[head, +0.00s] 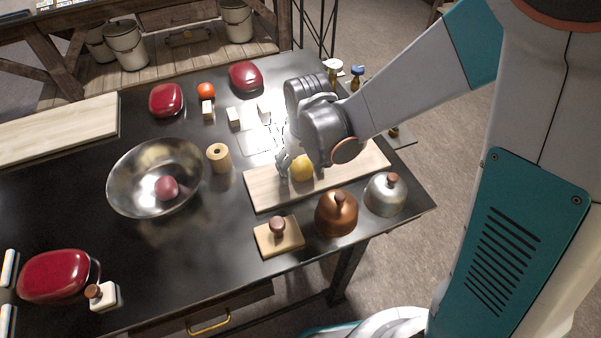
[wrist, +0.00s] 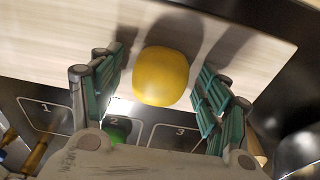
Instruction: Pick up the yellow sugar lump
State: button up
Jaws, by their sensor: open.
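The yellow sugar lump (head: 302,168) is a rounded yellow piece on the pale wooden board (head: 262,190) at the right of the dark table. It also shows in the wrist view (wrist: 161,76), near the middle, between the two green-padded fingers. My gripper (head: 288,163) is open and over the board, close to the lump. In the wrist view my gripper (wrist: 159,84) has a finger on each side of the lump, with a visible gap on both sides. I cannot tell how far the fingertips are above the board.
A copper pot (head: 336,215), a steel pot (head: 385,195) and a knobbed wooden block (head: 278,238) stand along the near side. A wooden spool (head: 218,158) and a steel bowl (head: 125,180) are left of the board. Numbered squares (wrist: 178,137) and a green object (wrist: 118,130) show beside it.

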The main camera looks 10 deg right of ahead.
jog(key=shift+r, duration=0.1)
jog(key=c, duration=1.2)
jog(key=shift+r, duration=0.1)
